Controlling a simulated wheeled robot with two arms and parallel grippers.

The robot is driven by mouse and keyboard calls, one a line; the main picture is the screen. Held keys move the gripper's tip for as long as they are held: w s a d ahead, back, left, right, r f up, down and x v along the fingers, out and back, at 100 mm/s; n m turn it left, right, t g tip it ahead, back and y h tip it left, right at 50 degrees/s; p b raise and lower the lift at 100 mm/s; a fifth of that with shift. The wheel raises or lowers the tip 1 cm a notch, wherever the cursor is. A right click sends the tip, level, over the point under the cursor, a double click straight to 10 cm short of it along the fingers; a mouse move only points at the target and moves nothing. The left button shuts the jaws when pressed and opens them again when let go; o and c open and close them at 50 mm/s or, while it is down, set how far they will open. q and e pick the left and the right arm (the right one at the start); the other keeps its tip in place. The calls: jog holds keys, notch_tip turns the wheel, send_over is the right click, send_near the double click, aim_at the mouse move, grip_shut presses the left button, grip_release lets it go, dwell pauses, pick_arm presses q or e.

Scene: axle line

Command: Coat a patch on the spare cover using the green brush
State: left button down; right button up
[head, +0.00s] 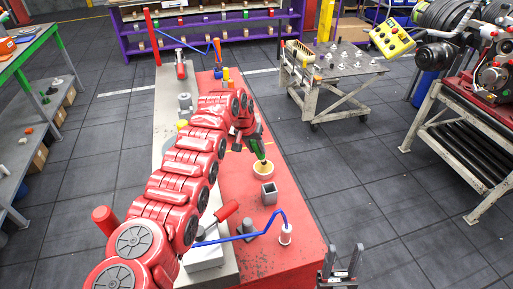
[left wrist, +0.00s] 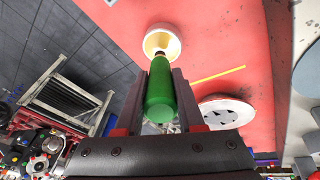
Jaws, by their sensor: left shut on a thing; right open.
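My left gripper (head: 252,138) is shut on the green brush (head: 259,149), and its fingers (left wrist: 160,78) flank the green handle (left wrist: 160,95) in the left wrist view. The brush points down at a small cream bowl (head: 263,169) on the red bench; its tip reaches the bowl (left wrist: 162,41) in the left wrist view. I cannot tell whether it touches the contents. A round pale disc with dark marks (left wrist: 226,112), possibly the spare cover, lies on the red surface beside the brush. My right gripper (head: 341,262) is open and empty, right of the bench's near end.
A grey square cup (head: 269,193) stands close in front of the bowl. A grey cart (head: 335,75) stands beyond on the right.

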pick_arm(q)
jog(key=shift+f+b, duration=0.5)
jog(key=shift+f, duration=0.25)
dwell(0.4)
jog(key=shift+s+f+b, duration=0.1)
jog(key=shift+b, duration=0.2)
dwell(1.5)
jog(key=shift+r, duration=3.6)
